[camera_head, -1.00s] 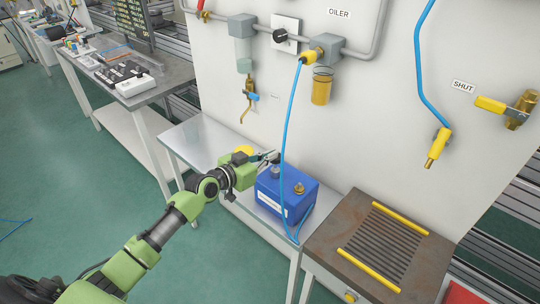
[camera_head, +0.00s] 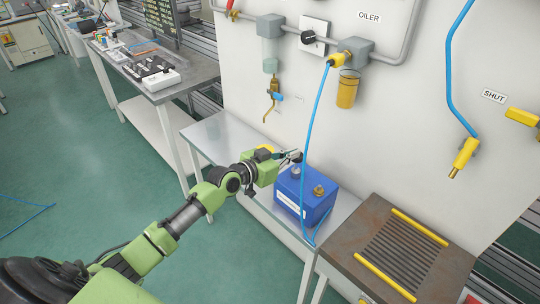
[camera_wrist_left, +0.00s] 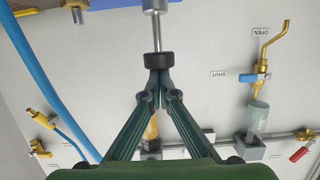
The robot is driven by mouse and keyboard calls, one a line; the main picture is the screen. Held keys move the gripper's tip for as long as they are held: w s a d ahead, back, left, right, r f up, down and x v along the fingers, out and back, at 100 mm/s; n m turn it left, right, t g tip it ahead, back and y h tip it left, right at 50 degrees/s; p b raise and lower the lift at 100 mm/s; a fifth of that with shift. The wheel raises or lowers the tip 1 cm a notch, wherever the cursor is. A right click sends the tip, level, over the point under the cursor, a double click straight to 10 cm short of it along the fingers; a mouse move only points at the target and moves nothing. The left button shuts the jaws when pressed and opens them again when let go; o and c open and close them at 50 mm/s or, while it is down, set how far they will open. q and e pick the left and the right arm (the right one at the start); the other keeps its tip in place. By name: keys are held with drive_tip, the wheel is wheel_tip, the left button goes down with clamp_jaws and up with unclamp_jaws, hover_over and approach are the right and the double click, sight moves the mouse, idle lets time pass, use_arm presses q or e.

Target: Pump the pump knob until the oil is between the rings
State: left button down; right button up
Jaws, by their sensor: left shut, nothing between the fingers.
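The blue pump box (camera_head: 305,195) stands on the grey metal table, with a silver stem and a brass fitting on top. The black pump knob (camera_wrist_left: 159,58) sits on a thin rod out of the silver stem (camera_wrist_left: 153,8) in the left wrist view. My left gripper (camera_head: 290,156) is over the box's left side. Its fingers (camera_wrist_left: 159,77) are shut, with their tips together at the knob's top face, not around it; contact is unclear. The amber oiler bowl (camera_head: 347,90) hangs on the wall; no rings or oil level can be made out. My right gripper is not in view.
A blue hose (camera_head: 314,125) runs from the oiler past the pump. A rusty grated table (camera_head: 345,256) with yellow bars stands at the right. A clear bowl (camera_head: 270,52) and a brass valve (camera_head: 274,88) are on the wall. The table (camera_head: 215,130) left of the pump is mostly clear.

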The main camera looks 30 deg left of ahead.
use_arm(q)
drive_tip(key=b+v, duration=0.2)
drive_tip(key=v, duration=0.8)
drive_tip(key=shift+b, duration=0.4)
idle(0.6)
